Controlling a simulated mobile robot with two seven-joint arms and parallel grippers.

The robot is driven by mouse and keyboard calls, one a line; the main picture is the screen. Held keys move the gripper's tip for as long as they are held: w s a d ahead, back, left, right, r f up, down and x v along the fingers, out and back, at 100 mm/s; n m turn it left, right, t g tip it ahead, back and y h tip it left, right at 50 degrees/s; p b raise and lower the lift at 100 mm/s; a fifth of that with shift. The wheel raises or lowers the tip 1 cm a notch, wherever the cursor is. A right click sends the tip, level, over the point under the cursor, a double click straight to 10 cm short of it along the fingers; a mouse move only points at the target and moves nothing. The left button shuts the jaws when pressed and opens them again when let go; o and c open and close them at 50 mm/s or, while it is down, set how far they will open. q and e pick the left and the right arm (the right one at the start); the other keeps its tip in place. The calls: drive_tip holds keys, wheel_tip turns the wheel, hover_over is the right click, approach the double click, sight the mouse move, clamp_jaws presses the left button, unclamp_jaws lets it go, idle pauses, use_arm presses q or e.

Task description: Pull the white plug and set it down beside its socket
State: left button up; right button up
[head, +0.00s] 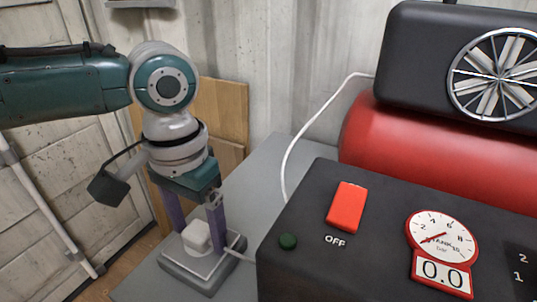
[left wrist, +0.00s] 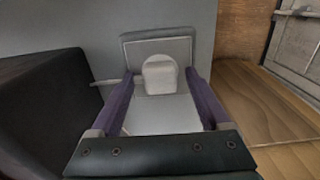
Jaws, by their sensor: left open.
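The white plug (head: 197,236) is a small rounded block sitting on the pale face of its grey socket box (head: 185,277), on the grey bench. The plug also shows in the left wrist view (left wrist: 160,70), at the upper middle of the socket (left wrist: 172,50). My left gripper (head: 198,230) points down over the socket. Its two purple fingers are apart, one on each side of the plug, with a visible gap on both sides in the left wrist view. It holds nothing. My right gripper is in neither view.
A black console (head: 310,235) with a red switch (head: 346,207) and pressure gauge (head: 441,240) stands close right of the socket. A white cord (head: 288,160) runs behind it. A red tank (head: 385,140) is behind. The grey bench (head: 262,165) is bare behind the socket.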

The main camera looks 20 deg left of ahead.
sight(198, 229)
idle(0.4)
use_arm(q)
drive_tip(key=shift+p, duration=0.45)
clamp_jaws()
idle(0.6)
drive_tip(key=shift+r, duration=0.1)
drive_tip(key=shift+r+p, duration=2.95)
drive_tip(key=shift+p, duration=0.9)
